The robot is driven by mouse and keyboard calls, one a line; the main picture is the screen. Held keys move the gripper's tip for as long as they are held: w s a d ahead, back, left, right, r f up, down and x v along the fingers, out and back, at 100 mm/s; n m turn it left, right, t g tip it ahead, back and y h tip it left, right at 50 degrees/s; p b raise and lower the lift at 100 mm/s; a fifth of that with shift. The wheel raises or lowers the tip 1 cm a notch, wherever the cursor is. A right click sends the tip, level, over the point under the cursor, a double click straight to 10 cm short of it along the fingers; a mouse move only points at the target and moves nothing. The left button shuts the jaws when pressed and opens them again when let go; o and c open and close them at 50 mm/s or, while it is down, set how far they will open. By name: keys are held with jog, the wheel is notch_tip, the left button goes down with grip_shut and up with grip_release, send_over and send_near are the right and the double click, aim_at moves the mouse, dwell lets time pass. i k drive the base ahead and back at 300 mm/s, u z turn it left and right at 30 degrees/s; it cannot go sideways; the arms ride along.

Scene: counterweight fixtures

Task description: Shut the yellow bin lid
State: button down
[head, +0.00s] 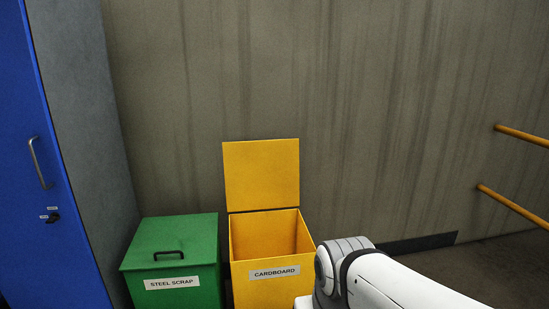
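The yellow bin (250,289) stands against the back wall, below the middle of the head view. A white label on its front reads CARDBOARD. Its yellow lid (262,175) is raised upright at the back edge, near the wall, so the bin is open on top. The part of the inside that shows looks bare. My white and grey arm covers the bin's lower right front corner. My gripper is not in view; only arm links show at the lower right.
A green bin (173,262) labelled STEEL SCRAP, its lid shut, stands just left of the yellow bin. A blue cabinet (30,150) with a handle is at the far left. Yellow rails (515,205) stick out at the right. Some floor (490,262) shows clear at the right.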

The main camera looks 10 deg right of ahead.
aim_at(260, 174)
jog(key=k, duration=1.05)
jog(key=z, duration=0.7)
jog(key=i, duration=1.15)
jog(key=z, duration=0.65)
jog(key=i, duration=2)
jog(key=u, duration=1)
jog(key=i, duration=0.75)
jog(key=u, duration=0.45)
jog(key=k, duration=0.9)
jog(key=u, duration=0.15)
jog(key=i, duration=0.9)
jog(key=z, duration=0.1)
